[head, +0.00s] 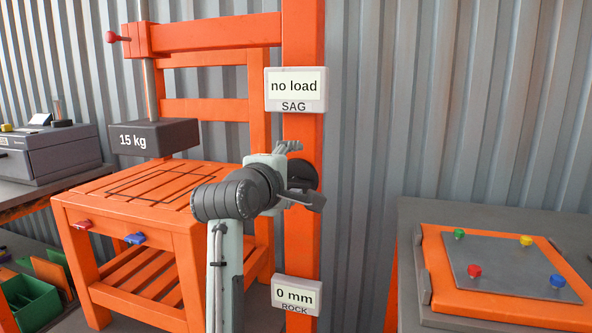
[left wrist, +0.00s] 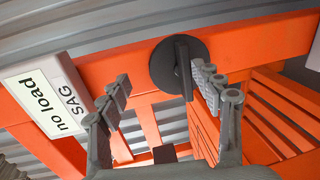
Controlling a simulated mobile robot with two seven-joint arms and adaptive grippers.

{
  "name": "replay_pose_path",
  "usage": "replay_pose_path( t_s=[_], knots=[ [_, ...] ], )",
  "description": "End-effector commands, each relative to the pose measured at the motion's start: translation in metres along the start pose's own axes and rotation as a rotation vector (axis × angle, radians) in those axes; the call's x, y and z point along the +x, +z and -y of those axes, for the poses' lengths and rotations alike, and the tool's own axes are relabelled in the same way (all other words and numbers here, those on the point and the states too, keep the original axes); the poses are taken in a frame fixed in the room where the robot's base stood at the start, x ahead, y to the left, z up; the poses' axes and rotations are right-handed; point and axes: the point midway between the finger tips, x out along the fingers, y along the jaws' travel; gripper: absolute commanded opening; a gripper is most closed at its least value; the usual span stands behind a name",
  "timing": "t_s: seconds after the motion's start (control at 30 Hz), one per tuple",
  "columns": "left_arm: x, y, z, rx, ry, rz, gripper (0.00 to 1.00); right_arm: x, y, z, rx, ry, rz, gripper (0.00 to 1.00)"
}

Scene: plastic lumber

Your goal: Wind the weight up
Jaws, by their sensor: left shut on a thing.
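The weight (head: 155,138), a dark block marked "15 kg", hangs at the foot of a metal rod above the slatted orange stand (head: 230,172). A dark round knob (head: 306,172) sits on the orange upright post (head: 303,225). In the left wrist view the knob (left wrist: 164,66) has a raised grip bar. My left gripper (head: 300,178) is at the knob and shut on it. In the left wrist view the gripper's right finger lies close beside the bar; contact on the other side is not clear. My right gripper is not in view.
The "no load" SAG display (head: 296,89) and the "0 mm" ROCK display (head: 297,296) are fixed to the post. A red knob (head: 113,37) sticks out at the upper left. At right, a bench carries an orange board with a grey plate (head: 510,266) and coloured knobs.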

Motion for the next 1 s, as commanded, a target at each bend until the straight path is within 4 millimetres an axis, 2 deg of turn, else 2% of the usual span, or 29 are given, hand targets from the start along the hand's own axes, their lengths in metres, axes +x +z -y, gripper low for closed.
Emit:
replay_pose_path(
  t_s=[0.03, 0.07, 0.63, 1.0],
  knots=[
    [-0.015, 0.004, -0.029, 0.000, 0.070, 0.005, 0.40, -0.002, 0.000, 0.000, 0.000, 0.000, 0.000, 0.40],
    [-0.017, 0.004, -0.029, 0.000, 0.070, 0.004, 0.31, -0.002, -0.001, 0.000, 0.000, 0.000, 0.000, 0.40],
    [-0.053, -0.001, -0.014, 0.002, 0.052, -0.005, 0.31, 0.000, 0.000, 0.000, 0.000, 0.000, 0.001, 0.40],
    [-0.059, -0.001, -0.012, 0.003, 0.049, -0.006, 0.31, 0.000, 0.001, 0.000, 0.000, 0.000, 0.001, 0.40]
  ],
)
